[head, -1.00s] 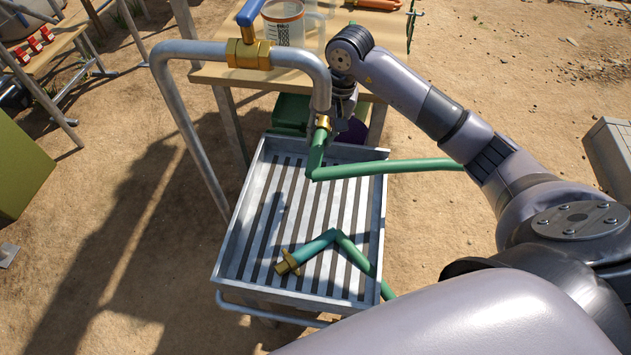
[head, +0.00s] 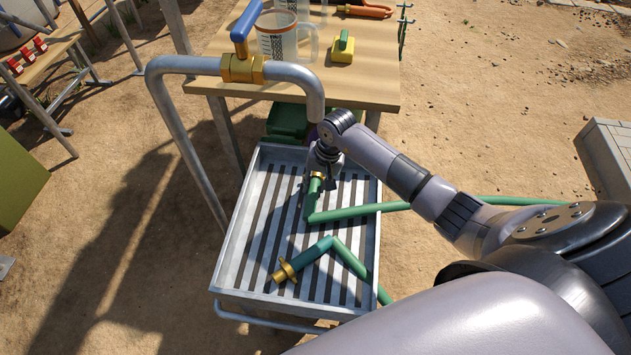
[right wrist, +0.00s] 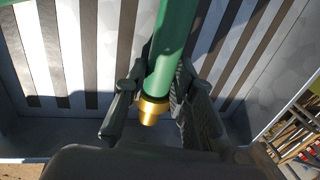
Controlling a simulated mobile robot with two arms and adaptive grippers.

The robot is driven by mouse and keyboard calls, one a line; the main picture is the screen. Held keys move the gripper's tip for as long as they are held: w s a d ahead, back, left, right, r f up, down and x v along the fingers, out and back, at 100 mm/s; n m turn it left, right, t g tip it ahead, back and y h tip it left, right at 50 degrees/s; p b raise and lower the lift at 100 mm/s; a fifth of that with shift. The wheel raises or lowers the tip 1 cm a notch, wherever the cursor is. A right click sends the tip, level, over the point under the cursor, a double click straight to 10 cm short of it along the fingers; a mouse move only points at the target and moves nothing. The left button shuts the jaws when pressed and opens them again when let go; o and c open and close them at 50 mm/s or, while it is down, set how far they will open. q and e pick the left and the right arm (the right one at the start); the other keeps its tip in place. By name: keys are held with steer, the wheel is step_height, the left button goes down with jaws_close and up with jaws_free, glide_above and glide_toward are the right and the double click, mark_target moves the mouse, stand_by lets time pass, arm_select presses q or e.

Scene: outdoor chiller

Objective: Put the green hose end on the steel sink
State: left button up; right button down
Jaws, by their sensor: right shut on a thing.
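The green hose end (head: 314,186) has a brass fitting and is held by my right gripper (head: 322,168) over the far part of the steel sink (head: 233,240). In the right wrist view the fingers (right wrist: 155,92) are shut around the green hose (right wrist: 173,45) just beside its brass fitting (right wrist: 150,111). The slatted sink floor (right wrist: 105,40) lies beyond it. I cannot tell whether the hose touches the floor. A second, teal hose end (head: 312,260) with a flanged brass fitting (head: 285,271) lies in the near part of the sink. My left gripper is not in view.
A steel pipe (head: 180,140) with a blue-handled brass valve (head: 242,68) arches over the sink's far side. Behind stands a wooden table (head: 365,85) with a clear jug (head: 280,40) and a yellow-green block (head: 343,48). Sandy ground lies around.

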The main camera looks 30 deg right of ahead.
steer(key=shift+r, duration=0.1)
steer(key=c, duration=1.3)
jaws_free()
steer(key=shift+c, duration=0.2)
steer(key=shift+r, duration=0.2)
steer(key=v, duration=1.1)
steer(key=shift+r+b, duration=0.25)
steer(key=shift+b, duration=0.05)
steer(key=shift+s, duration=0.1)
